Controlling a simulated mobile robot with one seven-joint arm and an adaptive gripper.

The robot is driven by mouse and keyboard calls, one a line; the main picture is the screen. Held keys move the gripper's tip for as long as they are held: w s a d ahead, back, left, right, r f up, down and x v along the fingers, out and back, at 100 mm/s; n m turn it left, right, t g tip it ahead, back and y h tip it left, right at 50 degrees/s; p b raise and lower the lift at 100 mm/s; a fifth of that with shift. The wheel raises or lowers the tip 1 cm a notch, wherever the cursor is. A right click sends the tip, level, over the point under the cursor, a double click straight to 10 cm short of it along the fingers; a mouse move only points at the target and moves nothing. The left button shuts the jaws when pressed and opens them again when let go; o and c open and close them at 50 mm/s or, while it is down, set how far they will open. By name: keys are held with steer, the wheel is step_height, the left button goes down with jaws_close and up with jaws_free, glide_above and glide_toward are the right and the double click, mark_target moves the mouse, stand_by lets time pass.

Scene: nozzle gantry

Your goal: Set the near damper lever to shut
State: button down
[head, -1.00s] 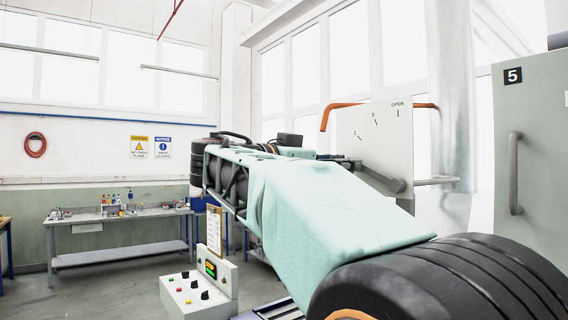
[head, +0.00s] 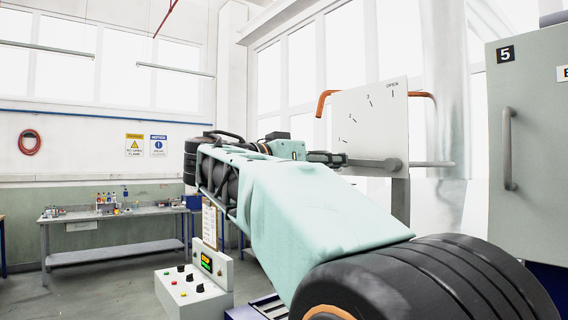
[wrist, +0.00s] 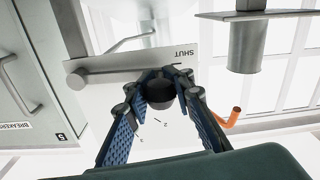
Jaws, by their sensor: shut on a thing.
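The damper lever (head: 376,163) is a grey bar on a pivot at the lower right of a white dial plate (head: 382,115). In the head view it points left, almost level. My gripper (head: 328,158) is at its outer end, partly hidden by my arm. In the wrist view, which is upside down, my gripper (wrist: 160,88) is shut on the lever's black knob (wrist: 160,96). The lever's bar (wrist: 112,75) runs close beside the SHUT lettering (wrist: 180,53). Whether it lines up exactly with that mark I cannot tell.
A grey breaker cabinet (head: 535,170) marked 5 stands to the right of the plate. An orange pipe (head: 325,100) shows behind the plate. A control box (head: 190,292) with knobs stands low at left. A workbench (head: 110,216) is at the back wall.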

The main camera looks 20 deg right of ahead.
steer(key=shift+f+n, duration=0.4)
steer(key=shift+f, duration=0.05)
steer(key=c, duration=1.7)
jaws_free()
steer(key=shift+o, duration=0.2)
steer(key=v, duration=1.2)
